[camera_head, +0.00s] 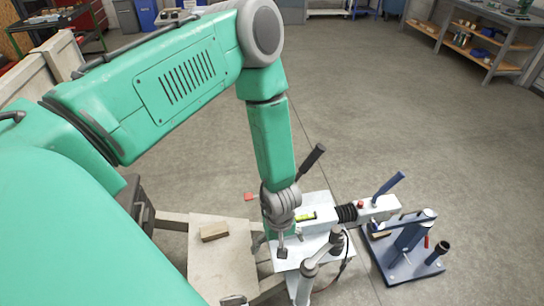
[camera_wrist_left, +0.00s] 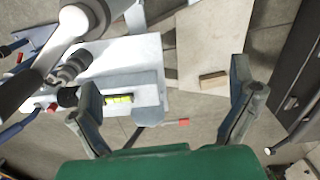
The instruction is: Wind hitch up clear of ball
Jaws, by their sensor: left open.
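The white hitch (camera_head: 378,209) with its blue lever (camera_head: 388,185) and black bellows (camera_head: 347,213) reaches right to a blue stand (camera_head: 405,262). The ball is not clearly visible, so I cannot tell whether the hitch touches it. A grey jack (camera_head: 309,272) stands upright beside the white frame (camera_head: 315,203); its large tube (camera_wrist_left: 88,20) shows at top left in the wrist view. My left gripper (camera_head: 280,245) is over the frame; in the wrist view its fingers (camera_wrist_left: 167,108) are spread with nothing held between them. A yellow-green level (camera_wrist_left: 118,99) lies on the frame. My right gripper is not in view.
A pale board (camera_head: 220,262) left of the frame carries a small wooden block (camera_head: 214,231). A black lever (camera_head: 312,160) rises behind the frame. A workbench (camera_head: 490,40) stands far right. The floor beyond the frame is clear.

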